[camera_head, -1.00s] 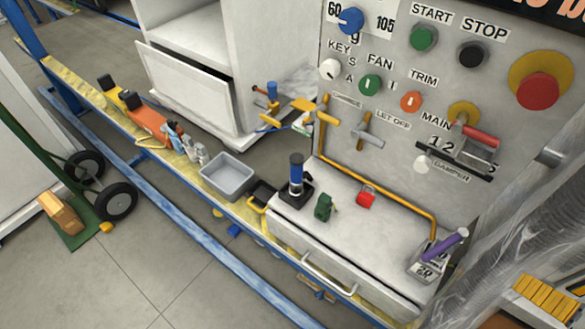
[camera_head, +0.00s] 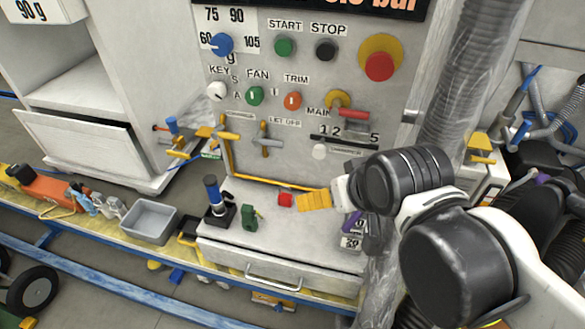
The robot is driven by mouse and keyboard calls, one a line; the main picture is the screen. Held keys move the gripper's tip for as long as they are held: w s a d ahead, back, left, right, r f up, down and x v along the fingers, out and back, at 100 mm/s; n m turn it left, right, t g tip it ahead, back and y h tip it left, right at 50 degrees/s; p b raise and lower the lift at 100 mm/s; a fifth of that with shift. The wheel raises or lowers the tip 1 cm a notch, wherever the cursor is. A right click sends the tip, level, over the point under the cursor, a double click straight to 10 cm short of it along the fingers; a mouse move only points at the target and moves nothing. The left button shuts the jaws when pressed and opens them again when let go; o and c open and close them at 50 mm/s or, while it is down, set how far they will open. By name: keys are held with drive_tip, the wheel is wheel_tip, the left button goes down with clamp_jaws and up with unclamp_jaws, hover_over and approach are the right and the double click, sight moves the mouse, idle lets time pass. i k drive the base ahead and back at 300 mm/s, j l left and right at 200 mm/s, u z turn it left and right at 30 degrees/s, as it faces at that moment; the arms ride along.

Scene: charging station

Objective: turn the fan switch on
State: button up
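The fan switch (camera_head: 254,96) is a round green knob on the grey upright panel (camera_head: 390,105), under the FAN label. A short pale mark on its face looks roughly upright. An orange knob (camera_head: 292,100) under TRIM sits just to its right. My arm comes in from the right. A yellow ridged part at its end, which appears to be my gripper (camera_head: 314,200), is over the lower bench, below and right of the fan switch and well apart from it. The finger gap cannot be made out.
A white KEY knob (camera_head: 217,91) sits left of the fan switch. The green start button (camera_head: 284,47) is above it. Below, a grey T-handle (camera_head: 265,140) and a yellow handle (camera_head: 229,137) stick out. A blue-topped joystick (camera_head: 214,196) stands on the bench.

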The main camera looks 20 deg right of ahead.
sight(254, 96)
drive_tip(key=k+u, duration=0.1)
drive_tip(key=k, duration=0.3)
drive_tip(key=k+j+u, duration=0.1)
drive_tip(key=k, duration=0.35)
